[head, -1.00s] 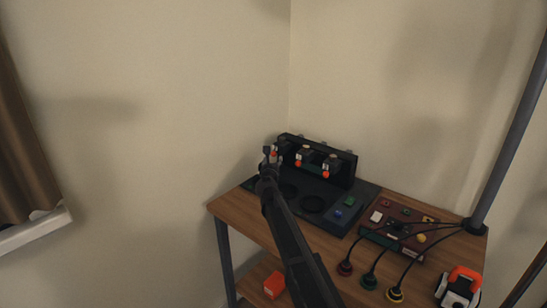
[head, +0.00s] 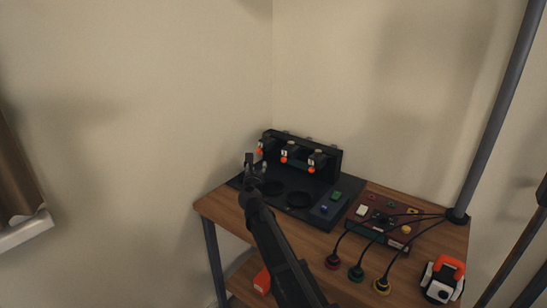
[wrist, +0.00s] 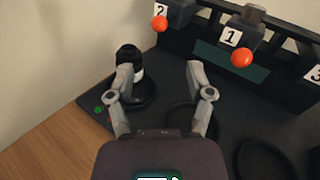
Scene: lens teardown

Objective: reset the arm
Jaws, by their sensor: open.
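My gripper (head: 256,166) is over the left part of the black station on the wooden table (head: 410,270). In the wrist view its two fingers (wrist: 160,78) are spread apart with nothing between the tips. A dark upright cylinder with a pale band (wrist: 130,62) stands on a round black base behind the left finger, which partly hides it. I cannot tell whether the finger touches it.
A black rack (head: 300,155) with numbered holders and orange knobs stands along the back of the station. A maroon control box (head: 378,228) with cables, colored round plugs and an orange-handled device (head: 442,280) are to the right. An orange box (head: 262,281) sits below.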

